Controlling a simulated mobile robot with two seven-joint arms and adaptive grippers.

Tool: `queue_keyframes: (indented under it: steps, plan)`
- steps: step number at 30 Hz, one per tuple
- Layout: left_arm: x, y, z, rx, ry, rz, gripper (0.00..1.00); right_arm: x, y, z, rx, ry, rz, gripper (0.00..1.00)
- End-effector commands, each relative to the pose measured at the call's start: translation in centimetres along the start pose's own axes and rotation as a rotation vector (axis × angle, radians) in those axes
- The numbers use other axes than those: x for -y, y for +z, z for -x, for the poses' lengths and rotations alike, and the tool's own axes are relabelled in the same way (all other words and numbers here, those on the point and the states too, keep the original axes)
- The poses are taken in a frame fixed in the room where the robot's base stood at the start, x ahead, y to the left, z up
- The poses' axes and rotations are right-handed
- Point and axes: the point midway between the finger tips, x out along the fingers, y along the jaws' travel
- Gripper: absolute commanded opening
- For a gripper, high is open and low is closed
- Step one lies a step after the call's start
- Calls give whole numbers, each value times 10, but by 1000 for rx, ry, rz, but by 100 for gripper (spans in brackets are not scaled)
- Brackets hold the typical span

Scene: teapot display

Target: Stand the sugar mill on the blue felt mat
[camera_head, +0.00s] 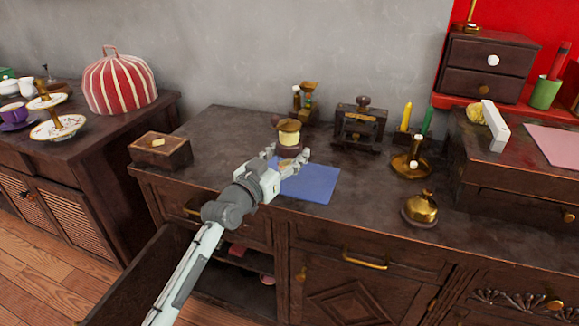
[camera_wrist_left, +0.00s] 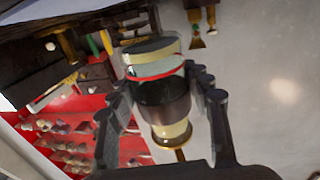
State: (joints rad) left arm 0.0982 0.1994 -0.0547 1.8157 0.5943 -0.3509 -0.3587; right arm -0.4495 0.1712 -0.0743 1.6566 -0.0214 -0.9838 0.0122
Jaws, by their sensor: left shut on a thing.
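The sugar mill (camera_head: 289,139) has a brass-coloured top, a cream body and a dark lower part. My left gripper (camera_head: 288,157) is shut on it, and in the head view the fingers cover its lower part. The left wrist view shows the mill (camera_wrist_left: 164,100) between the two fingers, with a red ring and a dark band. The blue felt mat (camera_head: 310,185) lies flat on the dark counter, partly behind my gripper. The mill appears at the mat's back left edge. I cannot tell whether its base touches anything. My right gripper is not in view.
A wooden box (camera_head: 160,150) stands to the left. A dark press (camera_head: 360,126), a candle holder (camera_head: 410,166) and a brass pot (camera_head: 421,211) stand to the right. A small brass and wood item (camera_head: 308,98) stands behind the mill. The mat's visible surface is bare.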

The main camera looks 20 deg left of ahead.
Motion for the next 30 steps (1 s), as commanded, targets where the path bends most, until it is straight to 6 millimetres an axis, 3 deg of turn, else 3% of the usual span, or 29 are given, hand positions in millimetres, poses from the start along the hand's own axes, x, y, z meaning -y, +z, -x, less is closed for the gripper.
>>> queue_keyframes:
  steps: [6,9,23,24,29,30]
  plan:
    - [0,26,-1,0,-1,-1,6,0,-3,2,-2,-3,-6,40]
    - [0,37,-1,-2,-1,-2,6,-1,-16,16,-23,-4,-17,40]
    - [0,42,-1,-4,-2,-1,6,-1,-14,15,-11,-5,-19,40]
    - [0,44,-1,0,-1,0,50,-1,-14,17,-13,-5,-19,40]
    - [0,44,-1,0,-1,0,70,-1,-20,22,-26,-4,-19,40]
    - [0,44,-1,0,-1,0,70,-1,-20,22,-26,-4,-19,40]
